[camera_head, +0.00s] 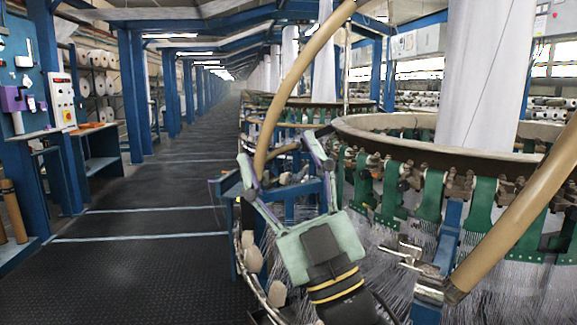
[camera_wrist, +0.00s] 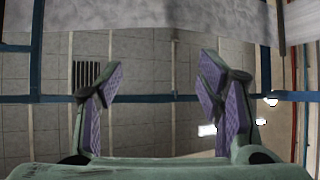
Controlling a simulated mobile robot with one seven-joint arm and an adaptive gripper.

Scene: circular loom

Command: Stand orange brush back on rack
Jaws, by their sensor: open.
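My gripper (camera_head: 284,162), pale green with purple pads, is open in front of the circular loom in the head view. Its fingers point up and nothing shows between them. The wrist view shows the same open, empty fingers (camera_wrist: 160,85) against a tiled surface with blue beams. I cannot make out an orange brush for sure. A small orange patch (camera_head: 106,114) shows at the blue bench on the left, too small to identify. I cannot tell which thing is the brush rack.
The circular loom (camera_head: 385,146), with green straps and many pale threads, fills the right side. A curved tan tube (camera_head: 285,85) rises behind my gripper. A blue post with a control box (camera_head: 63,101) stands at left. The dark aisle floor (camera_head: 150,270) is clear.

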